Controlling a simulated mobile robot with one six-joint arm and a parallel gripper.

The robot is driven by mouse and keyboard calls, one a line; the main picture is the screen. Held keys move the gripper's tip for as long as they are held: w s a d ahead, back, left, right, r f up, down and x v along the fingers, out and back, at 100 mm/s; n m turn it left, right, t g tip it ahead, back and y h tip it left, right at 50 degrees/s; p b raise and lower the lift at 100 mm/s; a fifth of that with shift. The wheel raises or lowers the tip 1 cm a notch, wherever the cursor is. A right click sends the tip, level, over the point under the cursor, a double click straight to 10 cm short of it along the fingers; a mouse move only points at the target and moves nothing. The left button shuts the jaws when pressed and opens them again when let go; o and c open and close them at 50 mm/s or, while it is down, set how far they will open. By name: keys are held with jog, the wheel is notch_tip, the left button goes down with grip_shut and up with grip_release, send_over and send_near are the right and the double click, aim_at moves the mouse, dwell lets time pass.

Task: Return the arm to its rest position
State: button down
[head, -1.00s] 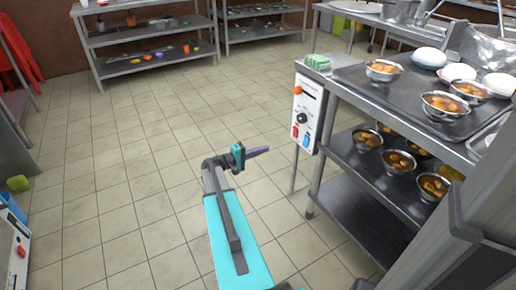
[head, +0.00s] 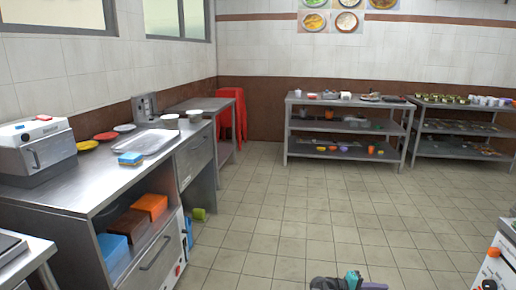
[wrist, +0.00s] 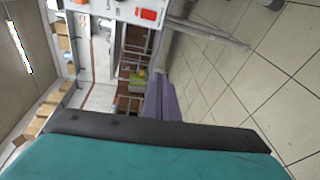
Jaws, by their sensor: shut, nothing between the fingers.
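My gripper (head: 374,286) shows at the bottom edge of the head view, right of the middle, with teal and dark parts and purple fingers. Most of my arm is below the frame. In the wrist view the purple fingers (wrist: 162,98) stick out past the dark edge of the teal housing. They are together, with nothing held between them. The gripper is over open floor, apart from any counter or shelf.
A steel counter (head: 90,190) with a tray (head: 146,143) and plates stands at the left. Steel shelves (head: 345,130) stand at the back wall, with red stools (head: 231,97) beside them. A white control panel (head: 492,270) is at the lower right. The tiled floor (head: 300,220) between is clear.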

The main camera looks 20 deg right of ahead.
jog(key=s+a+f+n+t+y+p, duration=0.15)
jog(key=a+p, duration=0.35)
jog(key=a, duration=0.6)
jog(key=s+a+f+n+y+p, duration=0.1)
jog(key=a+f+y+p, duration=0.3)
jog(key=a, duration=0.7)
jog(key=s+a+y+p, duration=0.2)
jog(key=s+a, duration=0.4)
jog(key=a, duration=0.4)
jog(key=s+a+g+y+p, duration=0.1)
jog(key=s+a+y+p, duration=0.2)
jog(key=s+a, duration=0.3)
jog(key=s+a+f+g+y+p, duration=0.1)
jog(key=s+a+y+p, duration=0.2)
jog(key=a, duration=1.2)
jog(key=s+y, duration=0.2)
jog(key=s, duration=0.1)
jog(key=shift+s+a, duration=0.2)
jog(key=shift+a, duration=0.05)
jog(key=shift+d+f, duration=0.1)
